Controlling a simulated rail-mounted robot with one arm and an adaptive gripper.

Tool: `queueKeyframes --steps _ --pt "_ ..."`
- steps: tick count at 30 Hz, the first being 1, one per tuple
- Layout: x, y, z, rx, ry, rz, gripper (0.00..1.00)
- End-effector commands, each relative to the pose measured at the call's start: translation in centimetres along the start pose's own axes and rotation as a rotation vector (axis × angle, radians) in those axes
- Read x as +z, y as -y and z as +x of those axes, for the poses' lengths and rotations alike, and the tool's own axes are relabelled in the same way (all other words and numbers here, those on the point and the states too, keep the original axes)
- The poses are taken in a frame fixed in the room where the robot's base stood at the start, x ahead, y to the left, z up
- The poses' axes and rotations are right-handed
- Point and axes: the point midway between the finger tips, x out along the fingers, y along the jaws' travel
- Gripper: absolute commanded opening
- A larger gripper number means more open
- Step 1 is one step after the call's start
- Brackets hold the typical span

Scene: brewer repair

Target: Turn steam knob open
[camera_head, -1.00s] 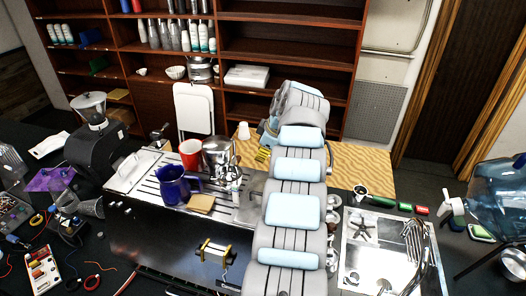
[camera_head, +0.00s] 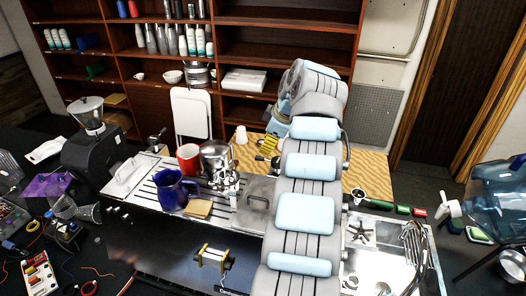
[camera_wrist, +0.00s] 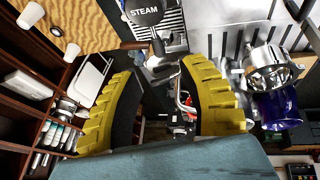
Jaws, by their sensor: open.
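The steam knob (camera_wrist: 147,12) is a round black disc marked STEAM at the top edge of the wrist view, partly cut off. My gripper (camera_wrist: 158,70) has two ridged yellow fingers, spread apart, with nothing held between them. The knob lies beyond the fingertips and apart from them. A small metal and black fitting (camera_wrist: 160,62) shows between the fingertips. I cannot clearly pick out the knob there.
A blue pitcher (camera_head: 172,190), a red cup (camera_head: 188,158) and a steel pitcher (camera_head: 215,157) stand on the slatted tray left of my arm. A sink (camera_head: 385,255) lies to the right. A grinder (camera_head: 88,140) stands far left. Shelves are behind.

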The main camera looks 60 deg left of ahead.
Motion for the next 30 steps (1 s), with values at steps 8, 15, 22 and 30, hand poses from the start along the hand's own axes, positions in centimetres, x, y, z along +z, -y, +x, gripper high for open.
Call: queueKeyframes --steps 8,15,22,30 --pt "-0.1 0.0 -4.0 0.0 0.002 -0.002 0.42" --pt "-0.1 0.0 -4.3 -0.001 0.001 -0.002 0.42" --pt "-0.1 0.0 -4.3 0.0 0.001 -0.002 0.42" --pt "-0.3 -0.1 -4.9 0.0 0.001 -0.002 0.42"
